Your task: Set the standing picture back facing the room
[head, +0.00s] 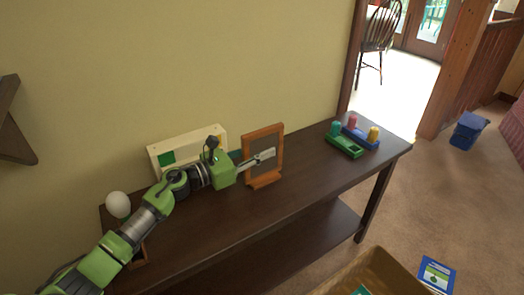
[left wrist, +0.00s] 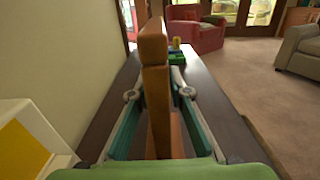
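The standing picture (head: 248,145) has an orange-brown wooden frame and stands upright on the dark table (head: 305,165). Its side towards the room shows a plain brownish panel and a wooden foot, with no image that I can make out. My left gripper (head: 266,155) reaches in from the left, one finger across this side. In the left wrist view the picture (left wrist: 155,50) is edge-on between the two fingers of the left gripper (left wrist: 157,85). Narrow gaps seem to show on both sides of it. My right gripper is not in view.
A cream frame (head: 155,160) with a green patch stands behind my left wrist by the wall. A white rounded object (head: 118,205) is at the table's left end. A green-and-blue holder (head: 343,146) with coloured pegs is to the right. A box (head: 385,262) shows at the bottom.

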